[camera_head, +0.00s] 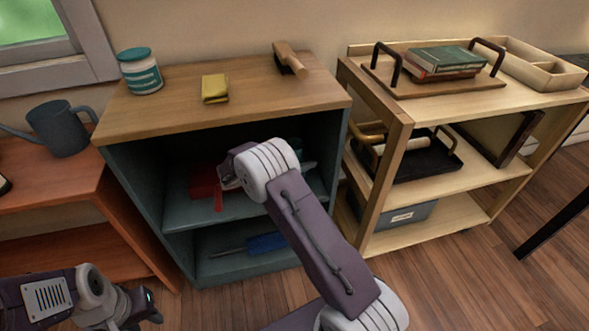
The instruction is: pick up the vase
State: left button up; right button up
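I cannot make out a vase in the head view. My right arm reaches up over the front of the teal cabinet (150,200). Its wrist end (230,170) is at the upper opening, in front of a red object (204,182) on the inner shelf. The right fingers are hidden or too unclear to read. My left gripper (144,306) is low at the bottom left, in front of the orange-brown shelf unit and apart from any object. Its dark fingertips are small, and their opening is unclear.
A jar (141,72), yellow cloth (215,88) and brush (289,60) are on the cabinet top. A blue tool (266,243) lies on its lower shelf. A watering can (62,128) stands left. A wooden cart (430,215) with books (440,62) stands right. Floor (480,285) is clear at front right.

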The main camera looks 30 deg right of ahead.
aim_at(301, 141)
grip_shut()
jog(key=shift+r, duration=0.1)
jog(key=shift+a+r+p, duration=0.2)
jog(key=shift+r+p, duration=0.6)
jog(key=shift+p, duration=0.25)
notch_tip(301, 141, up, 6)
jog(key=p, duration=0.3)
jog(key=shift+s+f+p, duration=0.1)
jog(key=shift+p, duration=0.3)
jog(key=s+a+p, duration=0.3)
jog(key=s+a, duration=0.2)
jog(key=a, duration=0.3)
jog(key=s+a+p, duration=0.3)
jog(key=s+a, duration=0.2)
jog(key=a, duration=0.3)
jog(key=shift+a+f, duration=0.25)
jog(key=shift+a, duration=0.1)
jog(key=shift+s, duration=0.1)
